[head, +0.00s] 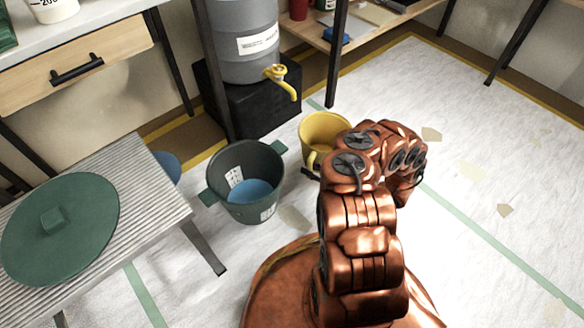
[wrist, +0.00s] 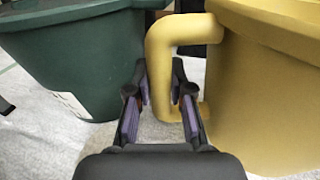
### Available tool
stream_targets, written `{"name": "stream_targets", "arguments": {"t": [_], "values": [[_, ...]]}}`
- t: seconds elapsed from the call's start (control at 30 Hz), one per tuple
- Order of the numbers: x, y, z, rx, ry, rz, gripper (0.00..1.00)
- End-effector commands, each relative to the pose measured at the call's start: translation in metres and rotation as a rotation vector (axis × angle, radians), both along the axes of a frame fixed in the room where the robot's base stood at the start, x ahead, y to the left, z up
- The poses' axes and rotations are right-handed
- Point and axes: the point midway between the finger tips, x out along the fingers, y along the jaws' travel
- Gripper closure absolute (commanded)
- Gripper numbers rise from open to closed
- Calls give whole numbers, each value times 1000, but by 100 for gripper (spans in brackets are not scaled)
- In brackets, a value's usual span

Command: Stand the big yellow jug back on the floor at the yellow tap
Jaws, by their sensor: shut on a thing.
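The big yellow jug (head: 319,128) is upright in the head view, just in front of and to the right of the yellow tap (head: 284,82). My arm hides part of its right side. In the wrist view the jug (wrist: 265,90) fills the right side, with its handle (wrist: 162,60) towards me. My gripper (wrist: 161,88) has one finger on each side of the handle's upright part and is shut on it. I cannot tell whether the jug's base touches the floor.
A dark green bucket (head: 232,160) with blue contents stands close to the jug's left. A grey barrel (head: 247,45) with the tap sits on a black block (head: 258,103) behind. A ribbed bench (head: 160,190) is at left. The covered floor (head: 480,150) is mostly clear at right.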

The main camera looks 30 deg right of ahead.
Motion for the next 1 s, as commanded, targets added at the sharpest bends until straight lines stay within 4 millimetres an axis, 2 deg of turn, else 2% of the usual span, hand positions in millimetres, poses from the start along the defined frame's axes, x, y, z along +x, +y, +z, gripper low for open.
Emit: {"name": "stream_targets", "arguments": {"t": [0.03, 0.2, 0.5, 0.63, 0.87, 1.0], "values": [[12, 4, -2, -1, -4, 3, 100], [45, 12, -3, 1, -2, 3, 100], [91, 23, -2, -1, 0, 6, 100], [88, 22, -22, 0, 2, 3, 100], [88, 22, -34, 0, 1, 2, 100], [87, 22, -48, -1, 2, 4, 100]]}}
